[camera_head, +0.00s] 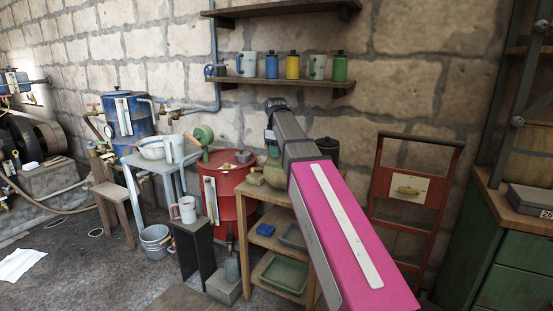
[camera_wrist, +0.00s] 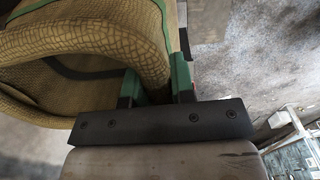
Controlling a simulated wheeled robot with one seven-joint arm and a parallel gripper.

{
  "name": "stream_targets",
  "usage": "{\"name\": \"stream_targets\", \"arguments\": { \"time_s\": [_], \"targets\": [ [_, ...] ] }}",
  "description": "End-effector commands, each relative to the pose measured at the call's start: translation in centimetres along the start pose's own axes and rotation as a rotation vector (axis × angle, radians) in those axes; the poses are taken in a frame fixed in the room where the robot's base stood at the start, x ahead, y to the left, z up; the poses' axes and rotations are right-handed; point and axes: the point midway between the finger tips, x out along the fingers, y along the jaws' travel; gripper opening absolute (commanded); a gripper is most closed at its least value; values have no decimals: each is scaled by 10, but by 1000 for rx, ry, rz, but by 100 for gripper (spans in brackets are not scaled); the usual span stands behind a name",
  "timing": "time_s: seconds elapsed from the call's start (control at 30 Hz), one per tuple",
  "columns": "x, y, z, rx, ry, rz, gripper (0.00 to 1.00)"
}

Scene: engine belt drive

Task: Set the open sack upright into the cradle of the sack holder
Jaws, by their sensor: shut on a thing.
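A tan woven sack (camera_wrist: 95,40) fills the upper left of the wrist view, with its open mouth and thick rolled rim facing the camera. My gripper (camera_wrist: 157,80) is shut on the rim of this sack, with one green finger on each side of it. The rest of the sack is out of frame.
A wooden shelf table (camera_head: 262,238) with trays stands left of my arm, beside a red drum (camera_head: 232,190). A green cabinet (camera_head: 515,265) stands at the far right. Stools and a bucket (camera_head: 156,240) take up floor to the left.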

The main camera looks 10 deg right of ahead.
Motion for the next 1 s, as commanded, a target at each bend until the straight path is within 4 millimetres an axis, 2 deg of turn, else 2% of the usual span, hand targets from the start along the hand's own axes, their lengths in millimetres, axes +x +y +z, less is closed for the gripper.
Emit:
{"name": "stream_targets", "arguments": {
  "time_s": [0.1,0.2,0.57,0.6,0.67,0.7,1.0],
  "targets": [
    [18,-2,1,0,-1,-1,0],
    [27,-2,0,1,-1,0,0],
    [30,-1,0,1,0,0,0],
    [31,-1,0,1,0,0,26],
    [31,-1,0,1,0,0,46],
    [31,-1,0,1,0,0,49],
    [29,-1,0,1,0,0,49]
  ]
}}
